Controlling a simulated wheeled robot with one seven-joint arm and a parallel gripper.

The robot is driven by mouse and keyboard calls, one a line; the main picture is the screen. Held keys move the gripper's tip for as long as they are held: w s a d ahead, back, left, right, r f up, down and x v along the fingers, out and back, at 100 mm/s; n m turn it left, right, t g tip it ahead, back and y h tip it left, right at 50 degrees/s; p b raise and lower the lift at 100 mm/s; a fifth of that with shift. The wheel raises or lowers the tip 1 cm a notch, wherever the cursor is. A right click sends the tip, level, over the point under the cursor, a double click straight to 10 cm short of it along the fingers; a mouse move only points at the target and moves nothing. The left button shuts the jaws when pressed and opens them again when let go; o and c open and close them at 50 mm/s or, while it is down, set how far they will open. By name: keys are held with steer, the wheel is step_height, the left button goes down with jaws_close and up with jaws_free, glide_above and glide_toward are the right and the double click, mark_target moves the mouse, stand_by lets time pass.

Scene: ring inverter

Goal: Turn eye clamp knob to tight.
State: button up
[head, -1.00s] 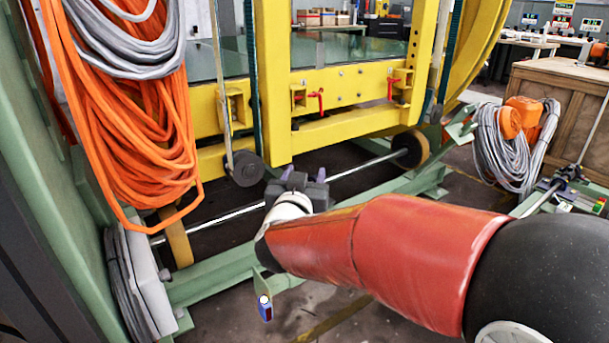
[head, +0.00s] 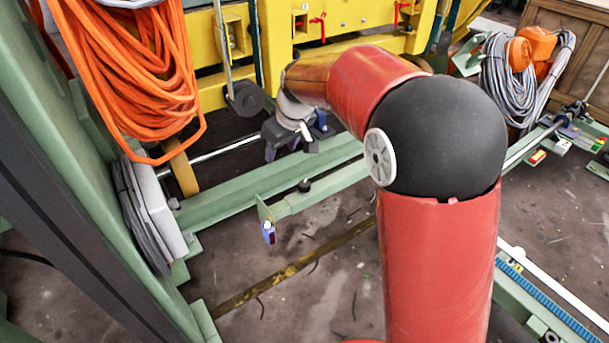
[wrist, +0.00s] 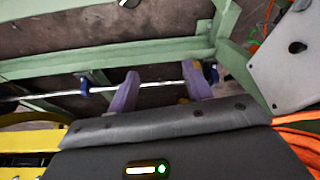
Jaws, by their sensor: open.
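A small black knob (head: 304,185) sits on the green bar in the head view; it looks like the eye clamp knob, but I cannot read its setting. A blue sensor with a red face (head: 268,232) hangs at the bar's left end. My gripper (head: 292,145) is above and behind the knob, apart from it. Its purple fingers (wrist: 160,72) are spread and empty in the wrist view, with a bright rod (wrist: 50,95) visible beyond them. The knob is not clear in the wrist view.
A green rail (head: 220,205) runs below my gripper. The yellow frame (head: 290,50) stands behind my arm. The floor (head: 320,290) in front is mostly open.

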mark_target(304, 183)
steer(key=s+d+g+h, duration=0.2)
steer(key=d, duration=0.1)
steer(key=s+d+g, duration=0.1)
steer(key=d, duration=0.1)
steer(key=shift+r+h, duration=0.1)
steer(key=shift+h, duration=0.3)
step_height(304, 183, down, 8)
steer(key=shift+d+r+b, duration=0.1)
steer(key=shift+r+b, duration=0.1)
steer(key=shift+b, duration=0.35)
steer(key=shift+c, duration=0.4)
steer(key=c, duration=0.9)
steer(key=shift+r+m+p, duration=0.1)
steer(key=shift+m+p, duration=0.2)
steer(key=m+p, duration=0.1)
steer(key=m, duration=0.1)
steer(key=shift+m+p, duration=0.3)
steer(key=shift+p, duration=0.05)
steer(key=shift+m+p, duration=0.95)
steer(key=shift+m, duration=1.05)
